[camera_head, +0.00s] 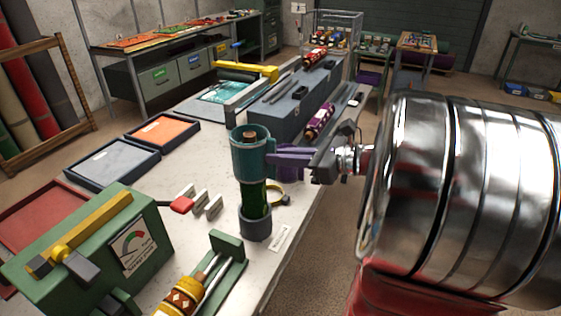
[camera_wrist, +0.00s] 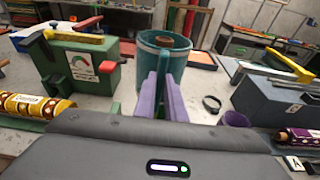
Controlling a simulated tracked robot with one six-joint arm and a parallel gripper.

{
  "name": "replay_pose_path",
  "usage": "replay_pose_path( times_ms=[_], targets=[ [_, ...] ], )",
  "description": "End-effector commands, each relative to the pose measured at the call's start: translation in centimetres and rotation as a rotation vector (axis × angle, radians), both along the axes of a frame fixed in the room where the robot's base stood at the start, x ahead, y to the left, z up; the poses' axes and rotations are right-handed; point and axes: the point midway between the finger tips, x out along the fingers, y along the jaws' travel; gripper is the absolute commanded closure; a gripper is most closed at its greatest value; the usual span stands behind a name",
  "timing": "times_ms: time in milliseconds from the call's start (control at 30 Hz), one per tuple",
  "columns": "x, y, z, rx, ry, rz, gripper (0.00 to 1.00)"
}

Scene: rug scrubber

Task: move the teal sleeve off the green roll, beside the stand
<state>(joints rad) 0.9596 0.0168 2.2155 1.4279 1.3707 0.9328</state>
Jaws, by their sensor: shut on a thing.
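The teal sleeve (camera_head: 250,157) is a short open cylinder with a tab on its right side. It sits around the upper part of the upright green roll (camera_head: 256,199), whose brown core shows at the top. The roll stands in a grey round stand (camera_head: 256,224) on the white table. My gripper (camera_head: 275,156) has purple fingers and is shut on the sleeve's tab. In the wrist view the sleeve (camera_wrist: 150,62) is straight ahead, with the fingers (camera_wrist: 164,85) at its near side. The green part and the stand are hidden there.
A green machine with a gauge (camera_head: 130,243) stands at the front left. A yellow roll (camera_head: 182,297) lies on a holder near it. Blue-grey and orange trays (camera_head: 113,162) lie farther left.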

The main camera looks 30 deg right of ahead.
Motion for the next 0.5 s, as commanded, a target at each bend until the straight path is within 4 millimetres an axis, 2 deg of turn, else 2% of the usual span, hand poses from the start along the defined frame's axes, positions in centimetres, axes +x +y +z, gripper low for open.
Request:
replay_pose_path(
  times_ms=[500],
  targets=[
    [0.0,0.0,2.6,-0.002,-0.001,0.000,1.00]
  ],
)
